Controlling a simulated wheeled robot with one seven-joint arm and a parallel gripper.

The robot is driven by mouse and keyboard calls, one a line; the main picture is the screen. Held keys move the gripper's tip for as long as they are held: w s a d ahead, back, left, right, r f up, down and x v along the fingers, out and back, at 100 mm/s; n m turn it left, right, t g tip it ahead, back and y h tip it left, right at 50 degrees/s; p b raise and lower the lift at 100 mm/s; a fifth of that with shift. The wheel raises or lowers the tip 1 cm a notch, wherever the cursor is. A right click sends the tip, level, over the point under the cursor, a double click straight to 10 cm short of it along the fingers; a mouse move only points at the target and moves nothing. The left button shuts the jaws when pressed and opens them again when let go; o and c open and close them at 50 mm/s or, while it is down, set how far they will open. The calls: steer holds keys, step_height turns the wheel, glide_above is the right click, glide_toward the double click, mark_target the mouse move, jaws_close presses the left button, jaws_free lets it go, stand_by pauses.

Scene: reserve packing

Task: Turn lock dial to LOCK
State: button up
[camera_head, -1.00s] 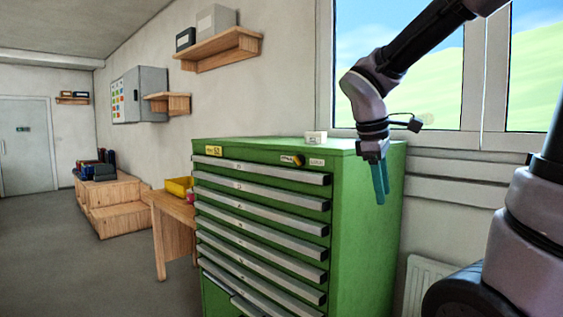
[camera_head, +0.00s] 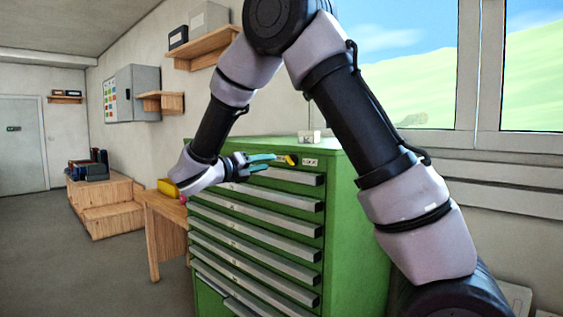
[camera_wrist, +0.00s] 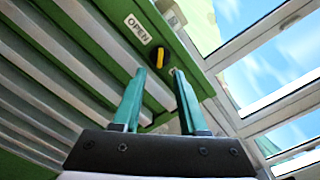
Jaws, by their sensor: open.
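The lock dial (camera_head: 291,160) has a yellow handle on a dark base, at the top right of the green cabinet's front. In the wrist view the dial (camera_wrist: 160,58) shows just beyond and between my fingertips, its yellow bar close to upright in the picture. A white label reading OPEN (camera_wrist: 137,28) is beside it. My gripper (camera_head: 270,162) has teal fingers, is open and empty, and is in front of the cabinet just left of the dial in the head view. In the wrist view its fingertips (camera_wrist: 159,73) point at the dial. I cannot tell whether they touch it.
The green cabinet (camera_head: 345,220) has several shut drawers with grey handles. A small white box (camera_head: 309,137) stands on its top. A wooden table (camera_head: 162,220) with a yellow bin (camera_head: 167,188) is left of the cabinet. Windows are behind at the right.

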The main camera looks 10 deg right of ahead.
mark_target(287, 159)
steer(key=x, duration=0.8)
steer(key=shift+w+d, duration=0.15)
steer(key=shift+d, duration=0.1)
jaws_close()
